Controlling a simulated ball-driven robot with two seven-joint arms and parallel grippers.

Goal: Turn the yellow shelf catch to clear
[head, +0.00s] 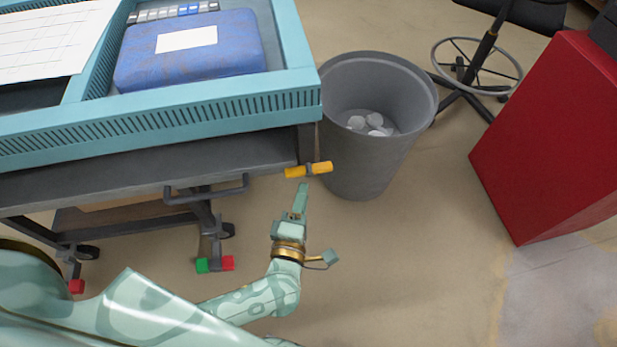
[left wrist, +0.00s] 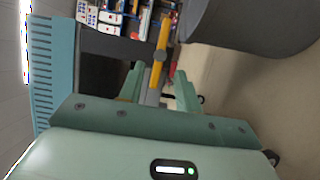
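The yellow shelf catch (head: 295,171) is a short bar with a dark hub at its middle, at the right front corner of the grey shelf under the blue tray. In the head view it lies nearly level, left to right. In the left wrist view the catch (left wrist: 156,75) runs nearly up and down, between my fingers in the picture. My left gripper (head: 304,188) is just below the catch in the head view, pointing up at it. In the left wrist view the gripper (left wrist: 159,76) has its two fingers apart, with nothing clamped. My right gripper is not in view.
A grey bin (head: 362,165) with crumpled white pieces stands just right of the catch. A dark handle (head: 205,194) juts from the shelf front, left of the catch. A red cabinet (head: 555,140) stands at right. The floor between is clear.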

